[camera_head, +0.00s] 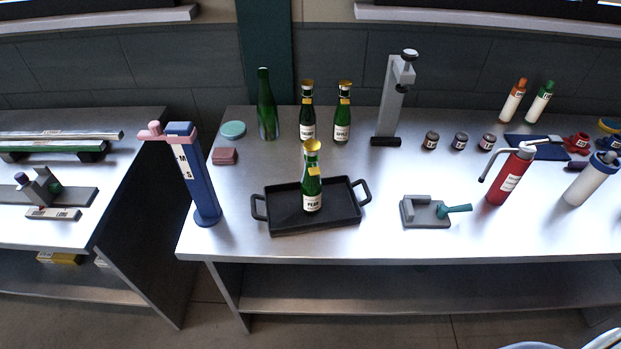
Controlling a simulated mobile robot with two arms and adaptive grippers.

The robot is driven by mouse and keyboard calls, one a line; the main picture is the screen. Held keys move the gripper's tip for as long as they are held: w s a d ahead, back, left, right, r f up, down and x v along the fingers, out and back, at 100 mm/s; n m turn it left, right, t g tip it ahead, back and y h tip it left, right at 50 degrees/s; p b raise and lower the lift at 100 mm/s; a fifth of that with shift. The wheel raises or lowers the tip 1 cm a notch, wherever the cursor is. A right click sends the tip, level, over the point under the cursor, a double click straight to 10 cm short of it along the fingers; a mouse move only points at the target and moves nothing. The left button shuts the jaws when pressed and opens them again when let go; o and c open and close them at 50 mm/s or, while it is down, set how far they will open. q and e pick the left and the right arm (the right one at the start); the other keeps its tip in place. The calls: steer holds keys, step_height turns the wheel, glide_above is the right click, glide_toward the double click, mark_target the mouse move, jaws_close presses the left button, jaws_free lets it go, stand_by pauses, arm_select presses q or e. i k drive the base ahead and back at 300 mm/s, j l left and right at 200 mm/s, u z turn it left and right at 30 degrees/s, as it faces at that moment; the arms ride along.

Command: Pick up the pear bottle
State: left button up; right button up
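The pear bottle (312,185) is green glass with a gold top and a white label that seems to read PEAR. It stands upright in a black two-handled tray (284,220) on the steel table. Two similar green bottles with gold tops, one on the left (307,115) and one on the right (343,118), stand behind the tray. Neither of my grippers shows in the head view.
A plain green bottle (267,108) stands at the back left. A blue column device (195,175) stands left of the tray. A grey press stand (392,100), a small grey clamp (425,213) and a red canister (508,178) stand to the right. The table (400,170) is clear just right of the tray.

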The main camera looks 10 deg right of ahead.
mark_target(310, 188)
steer(key=k+j, duration=0.1)
steer(key=j, duration=0.2)
steer(key=k+j, duration=0.1)
steer(key=j, duration=0.2)
steer(key=k+j, duration=0.15)
steer(key=j, duration=0.2)
steer(key=k+j, duration=0.1)
steer(key=j, duration=0.2)
